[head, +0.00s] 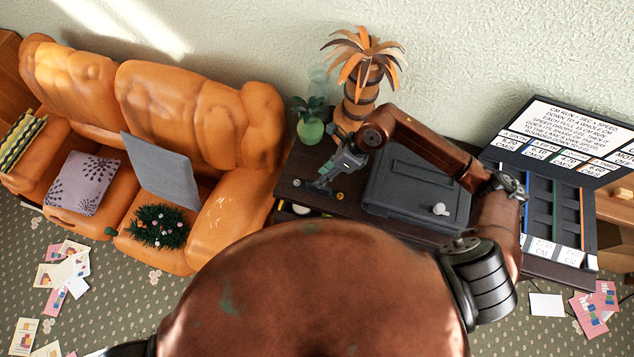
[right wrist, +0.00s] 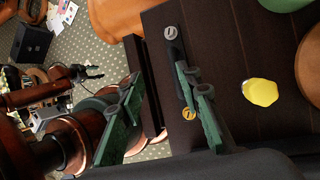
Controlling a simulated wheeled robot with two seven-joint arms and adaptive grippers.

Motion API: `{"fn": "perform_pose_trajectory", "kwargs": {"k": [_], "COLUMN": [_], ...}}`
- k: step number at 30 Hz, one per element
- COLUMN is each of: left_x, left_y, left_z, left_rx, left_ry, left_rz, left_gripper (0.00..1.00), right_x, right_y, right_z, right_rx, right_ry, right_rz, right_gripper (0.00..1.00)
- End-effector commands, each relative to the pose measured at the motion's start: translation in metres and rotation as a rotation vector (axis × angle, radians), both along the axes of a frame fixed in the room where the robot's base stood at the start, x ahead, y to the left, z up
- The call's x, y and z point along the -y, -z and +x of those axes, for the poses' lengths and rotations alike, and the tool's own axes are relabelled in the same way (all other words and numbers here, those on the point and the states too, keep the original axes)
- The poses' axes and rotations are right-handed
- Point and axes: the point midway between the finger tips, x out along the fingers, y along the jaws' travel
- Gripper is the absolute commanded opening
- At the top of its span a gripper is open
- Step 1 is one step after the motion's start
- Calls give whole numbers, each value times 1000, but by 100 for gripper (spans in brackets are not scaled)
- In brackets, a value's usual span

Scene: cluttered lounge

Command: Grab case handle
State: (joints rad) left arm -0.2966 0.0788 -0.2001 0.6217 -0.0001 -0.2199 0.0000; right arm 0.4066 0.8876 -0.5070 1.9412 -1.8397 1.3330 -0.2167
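A dark grey case (head: 415,192) lies flat on the dark table, with a small white object (head: 440,209) on top near its front edge. A dark grey surface, likely the case (right wrist: 235,166), fills the bottom of that view. My left gripper (right wrist: 92,73) shows small in the background there; its opening is unclear.
The dark table (head: 288,168) carries a green vase (head: 311,130), a palm-like plant (head: 362,75) and small round items. A yellow object (right wrist: 260,92) lies near the gripper. An orange sofa (head: 190,110) stands left, an open display box (head: 540,205) right.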

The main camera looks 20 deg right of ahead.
Motion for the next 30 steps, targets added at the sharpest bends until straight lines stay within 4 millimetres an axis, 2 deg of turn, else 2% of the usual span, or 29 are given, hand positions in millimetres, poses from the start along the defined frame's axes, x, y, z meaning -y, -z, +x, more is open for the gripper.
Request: {"fn": "perform_pose_trajectory", "kwargs": {"k": [2,5,13,21,30], "left_x": [0,0,-1,-2,-2], "left_y": [2,2,0,-2,-2], "left_z": [-2,-4,-8,-7,-4], "left_rx": [-2,-4,-10,-8,-5], "left_ry": [-1,-1,-3,-2,-1], "left_rz": [0,0,1,2,2], "left_gripper": [40,40,40,40,40], "right_x": [15,21,12,-5,-7], "right_y": [8,17,42,76,81], "right_z": [1,1,1,6,6], "right_rx": [-3,-7,-10,-8,-6], "right_ry": [-4,-2,4,3,0], "right_rz": [-55,-81,-80,-77,-78], "right_gripper": [32,32,32,32,32]}}
